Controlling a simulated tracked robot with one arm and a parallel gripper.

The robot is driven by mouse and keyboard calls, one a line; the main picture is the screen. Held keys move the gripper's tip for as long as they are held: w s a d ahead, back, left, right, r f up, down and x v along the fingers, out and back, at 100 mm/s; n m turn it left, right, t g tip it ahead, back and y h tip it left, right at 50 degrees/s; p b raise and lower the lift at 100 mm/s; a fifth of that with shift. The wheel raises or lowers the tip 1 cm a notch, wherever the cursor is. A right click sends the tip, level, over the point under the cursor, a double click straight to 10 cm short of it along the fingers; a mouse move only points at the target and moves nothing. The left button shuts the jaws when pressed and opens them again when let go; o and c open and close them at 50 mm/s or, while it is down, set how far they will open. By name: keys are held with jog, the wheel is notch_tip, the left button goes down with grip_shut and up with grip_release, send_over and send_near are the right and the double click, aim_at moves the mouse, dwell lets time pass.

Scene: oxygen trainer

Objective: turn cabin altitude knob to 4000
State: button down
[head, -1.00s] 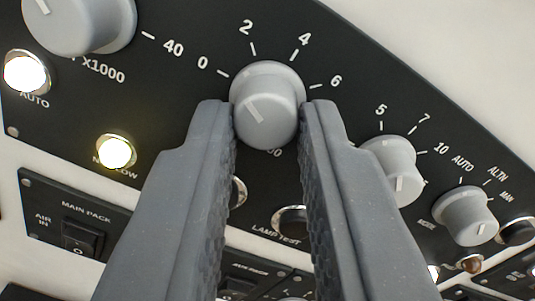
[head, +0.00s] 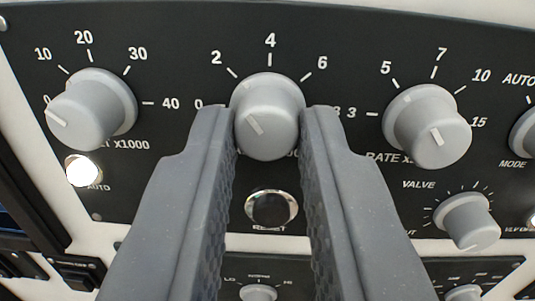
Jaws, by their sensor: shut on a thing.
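The cabin altitude knob is a grey round knob (head: 272,112) in the middle of the head view, with a dial marked 0, 2, 4 and 6 around it. The 4 mark sits straight above it. The light pointer line on its face slants to the upper left, roughly toward the 2 mark. My gripper (head: 268,122) is shut on this knob, one dark grey finger on each side. The right finger hides the right-hand end of the scale, and the fingers partly cover the label below the knob.
A knob marked up to 40 (head: 95,108) stands to the left, above a lit AUTO light (head: 82,171). A rate knob (head: 428,125) stands to the right, with a valve knob (head: 467,220) below it. A dark RESET button (head: 271,208) sits between my fingers.

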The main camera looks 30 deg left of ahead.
jog(key=shift+s+r+m, duration=0.1)
jog(key=shift+r+m, duration=0.05)
jog(key=shift+m, duration=0.95)
jog(key=m+p, duration=0.1)
jog(key=m, duration=0.1)
jog(key=shift+r+m+p, duration=0.1)
jog(key=shift+m+p, duration=0.2)
jog(key=shift+m+t+p, duration=0.3)
jog(key=shift+m+p, duration=0.4)
jog(key=shift+m, duration=0.7)
jog(key=shift+f+h, duration=0.2)
jog(key=shift+h, duration=0.1)
jog(key=c, duration=1.3)
grip_release()
jog(key=shift+d, duration=0.15)
